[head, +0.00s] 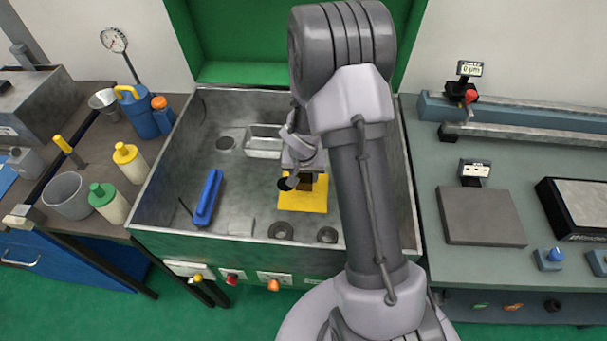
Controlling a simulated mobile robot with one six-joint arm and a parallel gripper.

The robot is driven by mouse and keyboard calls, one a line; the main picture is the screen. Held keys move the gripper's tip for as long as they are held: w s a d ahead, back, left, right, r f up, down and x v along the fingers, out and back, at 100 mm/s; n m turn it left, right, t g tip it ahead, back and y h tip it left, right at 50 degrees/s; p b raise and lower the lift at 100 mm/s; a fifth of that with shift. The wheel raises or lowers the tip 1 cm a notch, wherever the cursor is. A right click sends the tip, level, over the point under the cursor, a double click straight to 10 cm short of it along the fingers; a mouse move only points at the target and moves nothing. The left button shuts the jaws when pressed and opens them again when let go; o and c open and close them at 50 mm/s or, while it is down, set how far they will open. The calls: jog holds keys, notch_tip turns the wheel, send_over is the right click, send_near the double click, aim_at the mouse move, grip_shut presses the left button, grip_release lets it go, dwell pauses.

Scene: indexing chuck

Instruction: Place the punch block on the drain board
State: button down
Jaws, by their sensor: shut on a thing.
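My gripper (300,181) is low inside the grey metal basin, partly hidden by my own wrist and arm. It is shut on a small dark block, which I take to be the punch block (306,184); little of it shows. A flat yellow plate (304,202), likely the drain board, lies on the basin floor directly below and around the gripper. The block appears over the plate's upper part; I cannot tell whether it touches the plate.
In the basin (152,205) are a blue bar-shaped tool (208,197) at left, a metal tray (264,141) behind and dark rings (281,230) in front. Bottles (130,161) and a grey cup (67,195) crowd the left bench. The right bench holds a grey slab (481,216).

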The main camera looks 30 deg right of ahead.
aim_at(304, 179)
jog(key=shift+w+f, duration=0.15)
jog(key=shift+w, duration=0.05)
notch_tip(304, 179, down, 4)
jog(key=b, duration=0.2)
jog(key=shift+b, duration=0.35)
jog(key=shift+r, duration=0.4)
jog(key=shift+f, duration=0.1)
jog(key=shift+f, duration=0.1)
jog(key=c, duration=0.7)
grip_release()
